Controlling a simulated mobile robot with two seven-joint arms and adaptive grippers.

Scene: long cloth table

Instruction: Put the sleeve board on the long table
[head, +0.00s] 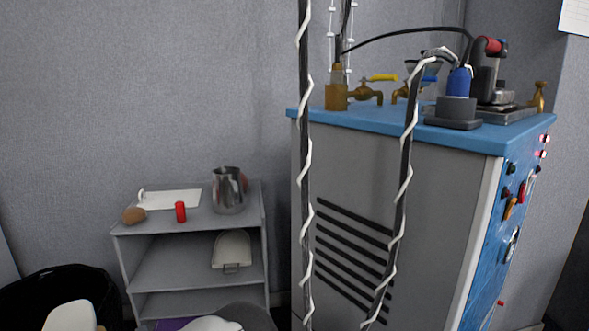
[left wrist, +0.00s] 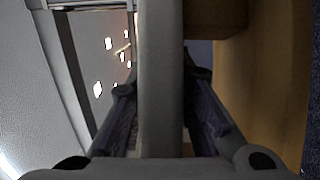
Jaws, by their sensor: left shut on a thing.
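My left gripper (left wrist: 170,120) is shut on a long grey thing, most likely the sleeve board (left wrist: 160,70). In the left wrist view it runs as a narrow band from top to bottom between the two dark fingers. Its ends and overall shape are hidden. My left gripper and the held thing cannot be made out in the head view. My right gripper is not in view. I cannot identify the long table in the head view. A tan surface (left wrist: 265,90) lies to the right in the left wrist view, but I cannot tell what it belongs to.
A grey shelf unit (head: 135,247) holds a metal pitcher (head: 228,190), a red item (head: 180,212), a brown item (head: 134,215) and a pale rounded item (head: 232,250). A tall blue-topped machine (head: 440,190) stands right. A black bin (head: 40,290) is at lower left.

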